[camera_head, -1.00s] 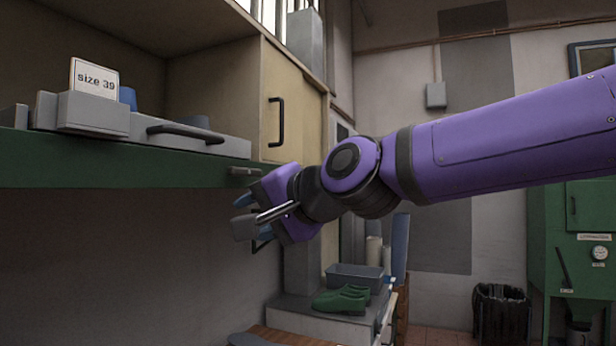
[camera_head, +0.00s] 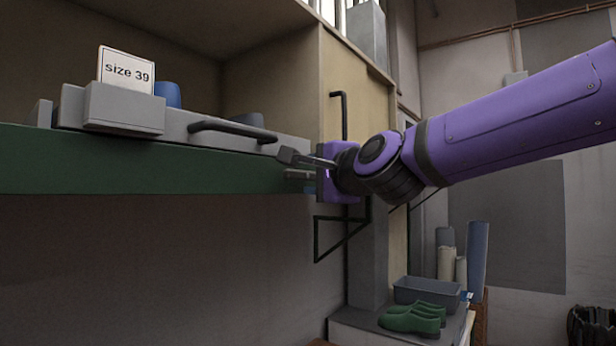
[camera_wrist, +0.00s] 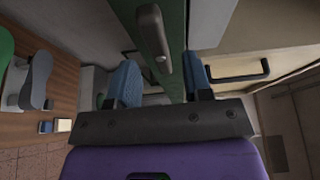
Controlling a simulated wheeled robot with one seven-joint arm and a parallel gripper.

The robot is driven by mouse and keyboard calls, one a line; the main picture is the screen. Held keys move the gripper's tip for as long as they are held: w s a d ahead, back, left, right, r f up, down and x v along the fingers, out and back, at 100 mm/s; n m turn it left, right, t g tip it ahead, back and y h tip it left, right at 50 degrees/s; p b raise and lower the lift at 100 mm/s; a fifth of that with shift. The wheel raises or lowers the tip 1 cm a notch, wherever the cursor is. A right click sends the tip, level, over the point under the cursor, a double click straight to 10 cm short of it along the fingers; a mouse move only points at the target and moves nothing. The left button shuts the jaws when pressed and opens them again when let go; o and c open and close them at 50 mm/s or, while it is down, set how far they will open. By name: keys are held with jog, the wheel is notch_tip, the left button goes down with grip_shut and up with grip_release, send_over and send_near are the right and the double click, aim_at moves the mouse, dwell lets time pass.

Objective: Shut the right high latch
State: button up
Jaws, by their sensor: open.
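The right high latch is a small grey bar (camera_head: 298,174) on the front of the green shelf edge, near its right end. In the wrist view the latch (camera_wrist: 152,32) runs lengthwise along the green edge, with a round screw head on it. My gripper (camera_head: 295,164) is beside the latch and partly hides it in the head view. In the wrist view the gripper (camera_wrist: 160,66) is open, with its blue-padded fingers apart and the latch's near end lying between their lines. I cannot tell whether either finger touches it.
A wooden panel with a black handle (camera_head: 343,115) stands just right. Green shoes (camera_head: 413,318) and a grey bin (camera_head: 427,291) are below. Space under the shelf is clear.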

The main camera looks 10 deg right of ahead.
aim_at(307, 176)
jog(key=shift+x, duration=1.55)
jog(key=shift+s, duration=0.1)
grip_shut()
